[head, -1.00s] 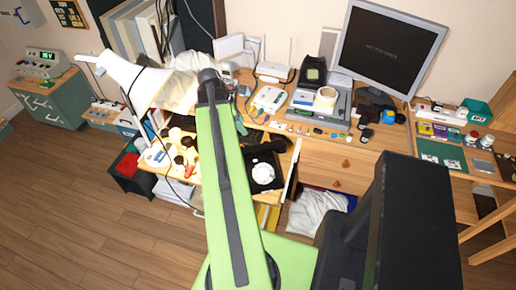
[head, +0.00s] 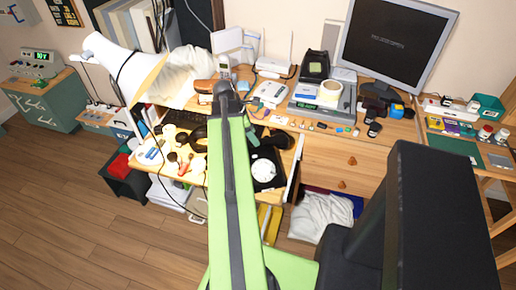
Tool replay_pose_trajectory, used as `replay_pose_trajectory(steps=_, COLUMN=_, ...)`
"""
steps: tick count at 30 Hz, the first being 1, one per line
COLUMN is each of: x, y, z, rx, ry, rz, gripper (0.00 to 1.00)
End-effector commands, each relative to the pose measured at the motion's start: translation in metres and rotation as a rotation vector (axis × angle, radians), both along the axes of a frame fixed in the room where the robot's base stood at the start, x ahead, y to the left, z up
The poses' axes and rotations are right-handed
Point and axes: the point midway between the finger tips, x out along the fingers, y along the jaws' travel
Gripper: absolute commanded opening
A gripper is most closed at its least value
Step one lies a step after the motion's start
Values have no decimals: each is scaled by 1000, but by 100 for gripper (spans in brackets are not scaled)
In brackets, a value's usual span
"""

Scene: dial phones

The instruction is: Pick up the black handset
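A black dial phone (head: 263,184) with a white round dial (head: 264,170) stands on the lower, pulled-out surface of the wooden desk, just right of my green arm. The black handset (head: 275,139) appears to lie across its top, at the back; its left part is close to my arm in the picture, and its outline is hard to make out. My arm reaches forward over the desk, left of this phone. I cannot make out my gripper past the dark joint at the arm's far end.
A cluttered desk (head: 325,155) holds a monitor (head: 385,45), a tape roll (head: 329,93) and many small items. A white lamp (head: 118,68) and cups stand left of my arm. A cable hangs at the left. The wooden floor (head: 80,220) at left is clear.

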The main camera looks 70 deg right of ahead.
Motion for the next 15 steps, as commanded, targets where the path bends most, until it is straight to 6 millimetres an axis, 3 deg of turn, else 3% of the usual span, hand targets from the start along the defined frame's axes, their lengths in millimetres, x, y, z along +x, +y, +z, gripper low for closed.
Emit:
replay_pose_trajectory(steps=7, x=-15, y=-8, z=-43, rx=0, ry=0, rz=-1, gripper=55)
replay_pose_trajectory(steps=15, x=-18, y=-10, z=-44, rx=0, ry=0, rz=0, gripper=55)
